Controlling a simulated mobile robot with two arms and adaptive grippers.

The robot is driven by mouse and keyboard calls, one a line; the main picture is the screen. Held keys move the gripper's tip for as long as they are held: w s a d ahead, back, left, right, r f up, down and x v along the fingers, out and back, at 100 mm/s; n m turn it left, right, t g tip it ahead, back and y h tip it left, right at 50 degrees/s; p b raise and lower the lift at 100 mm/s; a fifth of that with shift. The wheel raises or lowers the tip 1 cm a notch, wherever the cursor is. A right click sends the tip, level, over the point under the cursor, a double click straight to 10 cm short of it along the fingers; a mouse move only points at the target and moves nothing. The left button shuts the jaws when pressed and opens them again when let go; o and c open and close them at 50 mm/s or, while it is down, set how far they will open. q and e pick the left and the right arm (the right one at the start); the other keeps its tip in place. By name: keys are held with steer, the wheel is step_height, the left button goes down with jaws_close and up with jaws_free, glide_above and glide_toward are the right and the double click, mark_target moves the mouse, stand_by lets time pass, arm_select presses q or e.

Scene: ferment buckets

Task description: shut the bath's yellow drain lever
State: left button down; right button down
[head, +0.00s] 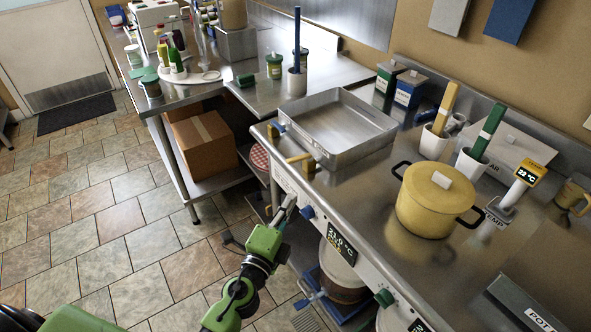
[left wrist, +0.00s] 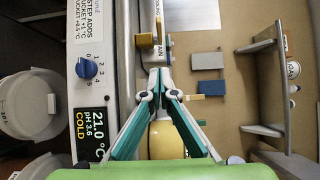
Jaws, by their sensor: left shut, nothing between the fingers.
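The bath (head: 345,150) is a shallow metal basin set on the steel counter. A yellow lever (head: 299,159) sticks out at its front left corner, over the counter edge. In the left wrist view a yellow lever (left wrist: 145,40) shows ahead of the fingertips, beside a partly hidden "DRAIN" label. My left gripper (head: 289,203) is just in front of the counter's front panel, below the lever and apart from it in the head view. In the left wrist view its fingertips (left wrist: 161,72) are together with nothing between them. My right gripper is not in view.
A blue knob (head: 307,212) and a display (head: 341,243) sit on the front panel near my left gripper. A yellow pot (head: 435,200) stands right of the bath. A bucket (head: 342,275) stands under the counter. The tiled floor at left is clear.

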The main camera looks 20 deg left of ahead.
arm_select(q)
glide_toward(300, 161)
steer(key=w+d, duration=0.2)
steer(key=d, duration=0.1)
steer(key=w+a, duration=0.1)
steer(key=w, duration=0.2)
steer(key=shift+a+p, duration=0.35)
steer(key=shift+w+a, duration=0.4)
steer(key=shift+w, duration=0.05)
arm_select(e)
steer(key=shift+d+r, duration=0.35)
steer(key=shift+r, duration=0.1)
arm_select(q)
steer(key=shift+a+h+b, duration=0.15)
steer(key=shift+h+b, duration=0.15)
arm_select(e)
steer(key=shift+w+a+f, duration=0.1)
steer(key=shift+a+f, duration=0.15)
